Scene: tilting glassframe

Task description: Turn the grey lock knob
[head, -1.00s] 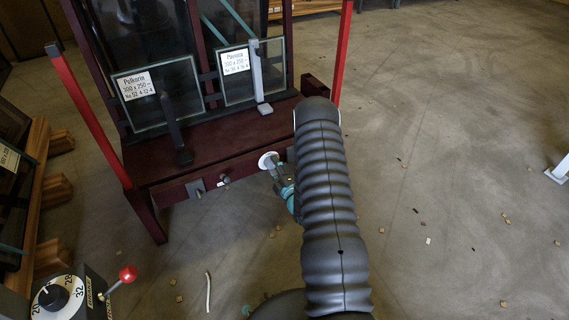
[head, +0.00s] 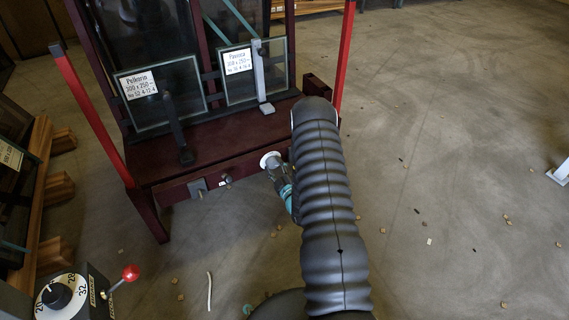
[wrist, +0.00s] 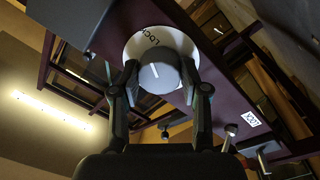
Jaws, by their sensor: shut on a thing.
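The grey lock knob (wrist: 160,77) is round, with a short white line on its face. It sits in front of a white disc (wrist: 187,45) lettered LOCK, on the dark red frame (wrist: 212,65). In the wrist view its white line points up and slightly left, toward the lettering. My gripper (wrist: 160,72) is shut on the knob, one finger on each side.
The frame holds labelled glass panes (head: 165,92), with a black lever (head: 175,125) and a grey lever (head: 261,80) before them. Red posts (head: 343,55) flank it. A dial box (head: 62,293) with a red-balled handle stands lower left. The floor at right is mostly clear, with small scraps.

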